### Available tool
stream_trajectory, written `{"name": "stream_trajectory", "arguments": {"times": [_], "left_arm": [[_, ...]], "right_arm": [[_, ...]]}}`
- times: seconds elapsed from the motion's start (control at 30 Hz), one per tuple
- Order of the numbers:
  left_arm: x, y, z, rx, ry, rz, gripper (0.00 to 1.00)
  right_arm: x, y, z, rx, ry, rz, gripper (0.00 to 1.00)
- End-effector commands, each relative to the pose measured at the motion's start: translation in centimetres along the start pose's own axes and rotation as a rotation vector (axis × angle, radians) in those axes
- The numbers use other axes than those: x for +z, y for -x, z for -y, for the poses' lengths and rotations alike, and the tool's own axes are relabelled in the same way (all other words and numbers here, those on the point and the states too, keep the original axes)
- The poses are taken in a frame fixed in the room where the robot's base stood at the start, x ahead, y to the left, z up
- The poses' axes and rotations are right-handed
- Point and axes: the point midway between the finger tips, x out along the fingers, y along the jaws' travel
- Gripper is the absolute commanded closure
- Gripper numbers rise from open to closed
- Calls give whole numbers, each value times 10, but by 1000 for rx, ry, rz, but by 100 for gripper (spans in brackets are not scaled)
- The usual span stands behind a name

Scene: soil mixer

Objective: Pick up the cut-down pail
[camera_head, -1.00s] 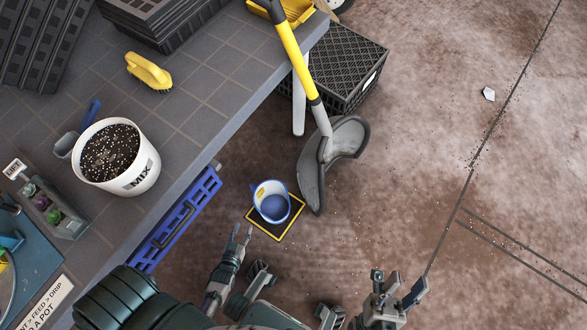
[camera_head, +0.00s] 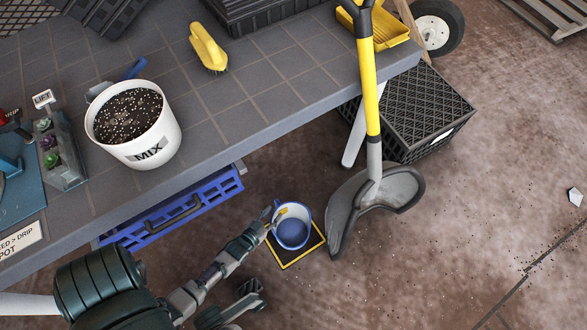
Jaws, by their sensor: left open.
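The cut-down pail (camera_head: 293,231) is a small white and blue open container. It stands upright on a dark square mat with a yellow border (camera_head: 289,263) on the floor, below the bench's front edge.
A scoop shovel (camera_head: 372,200) leans by the bench (camera_head: 240,125), right of the pail. A black crate (camera_head: 425,115) stands behind it. A blue drawer front (camera_head: 175,212) hangs under the bench. The white MIX bucket (camera_head: 140,148) stands on top. The floor at right is mostly clear.

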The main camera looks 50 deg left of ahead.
Motion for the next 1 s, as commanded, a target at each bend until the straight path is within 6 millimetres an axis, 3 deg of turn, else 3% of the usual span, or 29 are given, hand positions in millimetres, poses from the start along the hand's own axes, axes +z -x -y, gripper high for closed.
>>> {"name": "stream_trajectory", "arguments": {"times": [0.03, 0.2, 0.43, 0.6, 1.0], "left_arm": [[12, -7, 3, -2, -5, 13, 60], [7, -25, 2, -1, 0, 7, 60], [2, -27, 1, 0, 2, 3, 60], [2, -27, 1, 0, 1, 3, 100], [2, -27, 2, 0, 0, 2, 100]], "right_arm": [[7, 6, -1, -1, 0, -4, 60], [6, 0, 1, -13, 2, -35, 60], [3, -3, 2, -15, 3, -42, 60], [8, -2, 1, -14, 2, -35, 60], [8, -1, 1, -13, 2, -34, 60]]}}
